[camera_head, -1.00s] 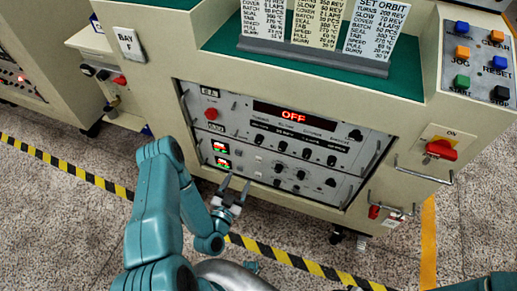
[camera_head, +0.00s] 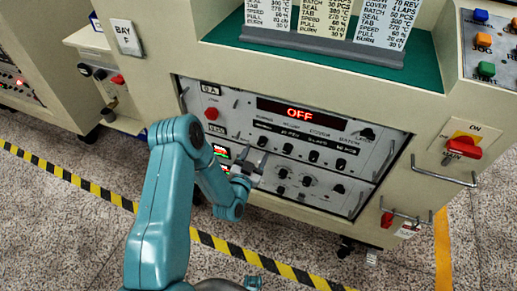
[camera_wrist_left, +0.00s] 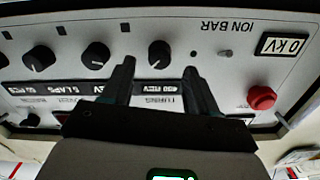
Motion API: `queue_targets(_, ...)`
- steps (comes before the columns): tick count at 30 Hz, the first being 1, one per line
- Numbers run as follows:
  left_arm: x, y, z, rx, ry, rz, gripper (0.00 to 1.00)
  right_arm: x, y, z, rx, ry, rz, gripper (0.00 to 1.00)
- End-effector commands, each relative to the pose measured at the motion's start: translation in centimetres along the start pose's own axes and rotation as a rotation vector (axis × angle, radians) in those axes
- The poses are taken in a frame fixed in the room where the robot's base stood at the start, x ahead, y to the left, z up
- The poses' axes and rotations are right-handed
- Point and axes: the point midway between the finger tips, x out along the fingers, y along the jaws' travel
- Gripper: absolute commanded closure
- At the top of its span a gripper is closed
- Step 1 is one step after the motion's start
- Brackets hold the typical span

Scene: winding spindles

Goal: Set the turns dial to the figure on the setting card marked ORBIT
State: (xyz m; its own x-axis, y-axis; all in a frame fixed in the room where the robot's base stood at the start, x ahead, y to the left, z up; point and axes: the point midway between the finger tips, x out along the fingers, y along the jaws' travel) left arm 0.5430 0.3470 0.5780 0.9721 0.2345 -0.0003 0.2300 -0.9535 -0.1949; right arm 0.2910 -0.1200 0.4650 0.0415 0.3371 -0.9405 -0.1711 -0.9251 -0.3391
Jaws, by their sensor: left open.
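The ORBIT setting card (camera_head: 388,22) is the rightmost card in the head view. The turns dial (camera_wrist_left: 158,53) is a black knob in the upside-down left wrist view. A TURNS window (camera_wrist_left: 165,88) beside it seems to read 450 REV, though the figure is small. My left gripper (camera_head: 256,166) is open in front of the control panel (camera_head: 365,150). In the left wrist view its fingertips (camera_wrist_left: 159,66) lie on either side of the turns dial; contact is not clear. My right gripper is not in view.
More black knobs (camera_wrist_left: 97,55) stand close beside the turns dial. A red button (camera_wrist_left: 261,98) and an ION BAR window (camera_wrist_left: 284,46) are on its other side. The red display (camera_head: 300,113) reads OFF. A red ON switch (camera_head: 463,147) and metal handles are at the right.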

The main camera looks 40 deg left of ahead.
Motion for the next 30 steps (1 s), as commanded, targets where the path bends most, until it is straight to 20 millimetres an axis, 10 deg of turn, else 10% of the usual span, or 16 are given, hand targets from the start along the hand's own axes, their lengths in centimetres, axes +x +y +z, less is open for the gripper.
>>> queue_targets(16,2.8,0.0,0.1,0.0,-0.001,0.001,0.41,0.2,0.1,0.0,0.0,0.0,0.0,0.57)
queue_targets(21,2.8,0.0,0.1,0.0,-0.001,0.001,0.96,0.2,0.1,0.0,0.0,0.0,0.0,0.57)
queue_targets(30,2.8,0.1,0.1,-0.023,0.0,0.001,0.97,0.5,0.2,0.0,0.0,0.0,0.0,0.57)
